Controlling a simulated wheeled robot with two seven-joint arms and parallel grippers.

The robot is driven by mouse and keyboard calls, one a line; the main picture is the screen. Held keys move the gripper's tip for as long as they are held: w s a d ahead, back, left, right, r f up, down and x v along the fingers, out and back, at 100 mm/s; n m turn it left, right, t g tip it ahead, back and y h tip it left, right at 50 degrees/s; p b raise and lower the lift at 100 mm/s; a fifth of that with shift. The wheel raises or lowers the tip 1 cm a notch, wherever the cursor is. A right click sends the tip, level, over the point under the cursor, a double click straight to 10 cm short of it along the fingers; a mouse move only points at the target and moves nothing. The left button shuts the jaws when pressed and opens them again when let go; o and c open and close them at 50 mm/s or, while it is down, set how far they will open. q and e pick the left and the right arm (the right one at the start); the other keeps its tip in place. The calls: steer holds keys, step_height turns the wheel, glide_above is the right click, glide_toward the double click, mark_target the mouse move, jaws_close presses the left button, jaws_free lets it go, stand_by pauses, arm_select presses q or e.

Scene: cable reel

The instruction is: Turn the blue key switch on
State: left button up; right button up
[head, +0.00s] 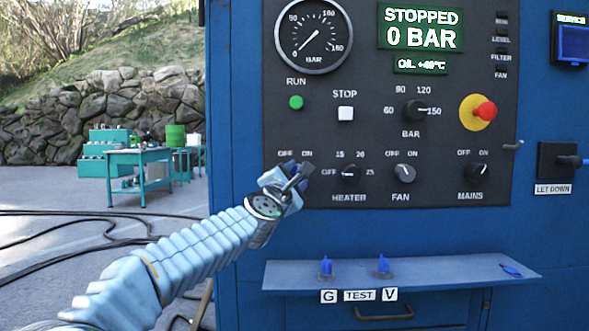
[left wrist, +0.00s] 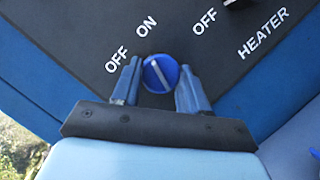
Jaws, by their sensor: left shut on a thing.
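The blue key switch (left wrist: 161,73) shows in the left wrist view as a round knob with a pale line across it. The line slants from upper left to lower right, lying between the OFF and ON labels and closer to the ON direction. My left gripper (left wrist: 158,88) has its two blue fingers on either side of the knob and is shut on it. In the head view my left gripper (head: 292,172) is at the lower left of the control panel, under the OFF/ON labels, and mostly hides the switch. My right gripper is in neither view.
The dark panel (head: 440,185) also carries the heater knob (head: 348,173) close right of my gripper, the fan knob (head: 404,173) and the mains knob (head: 476,172). The display (head: 420,28) reads STOPPED, 0 BAR. A blue shelf (head: 440,272) juts out below.

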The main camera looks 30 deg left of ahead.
arm_select(q)
steer(key=shift+r+m+g+h+p, duration=0.2)
steer(key=shift+m+g+h+p, duration=0.15)
steer(key=shift+m+p, duration=0.6)
steer(key=shift+f+m+h+p, duration=0.1)
steer(key=shift+m+h+p, duration=0.2)
steer(key=shift+m, duration=0.25)
steer(key=shift+f, duration=0.1)
steer(key=o, duration=1.1)
steer(key=shift+c, duration=0.2)
steer(key=b+v, duration=0.1)
steer(key=v, duration=1.2)
steer(key=shift+s+d, duration=0.15)
steer(key=shift+s, duration=0.25)
